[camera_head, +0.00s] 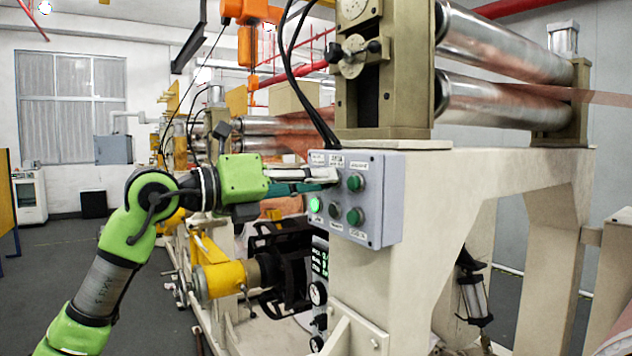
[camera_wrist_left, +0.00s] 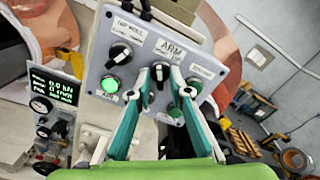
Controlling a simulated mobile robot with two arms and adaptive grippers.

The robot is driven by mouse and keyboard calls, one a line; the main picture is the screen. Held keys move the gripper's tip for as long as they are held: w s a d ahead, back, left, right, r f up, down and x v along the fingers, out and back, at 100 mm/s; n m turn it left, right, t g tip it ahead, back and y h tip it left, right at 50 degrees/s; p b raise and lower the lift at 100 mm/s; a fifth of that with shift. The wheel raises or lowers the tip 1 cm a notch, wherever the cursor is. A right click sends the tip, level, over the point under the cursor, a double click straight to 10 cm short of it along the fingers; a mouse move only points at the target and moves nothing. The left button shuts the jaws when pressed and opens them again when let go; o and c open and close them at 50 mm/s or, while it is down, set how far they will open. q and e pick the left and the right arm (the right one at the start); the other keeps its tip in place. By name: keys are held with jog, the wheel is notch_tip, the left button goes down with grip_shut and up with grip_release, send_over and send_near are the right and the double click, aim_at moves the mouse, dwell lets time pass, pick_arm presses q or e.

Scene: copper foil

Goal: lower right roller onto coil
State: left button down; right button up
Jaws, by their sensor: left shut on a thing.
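My left gripper (camera_head: 328,176) reaches the grey control box (camera_head: 383,228) from the left. In the left wrist view its two green fingers (camera_wrist_left: 168,76) are closed around a black rotary knob (camera_wrist_left: 160,72) below a label that reads "ARM". A further black knob (camera_wrist_left: 119,54) and a lit green lamp (camera_wrist_left: 110,84) are to the left. A roller lowered onto a coil cannot be clearly made out. My right gripper is not in view.
Two shiny metal rollers (camera_head: 505,45) are on the machine above the box. A cream machine frame (camera_head: 372,285) stands under it. A yellow machine arm (camera_head: 220,278) lies below my left arm. A readout screen (camera_wrist_left: 54,86) and gauges (camera_wrist_left: 41,104) are beside the box. Floor is open at left.

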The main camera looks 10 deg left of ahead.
pick_arm(q)
jog(key=c, duration=2.2)
grip_release()
jog(key=shift+a, duration=0.1)
jog(key=v, duration=1.2)
jog(key=shift+r, duration=0.1)
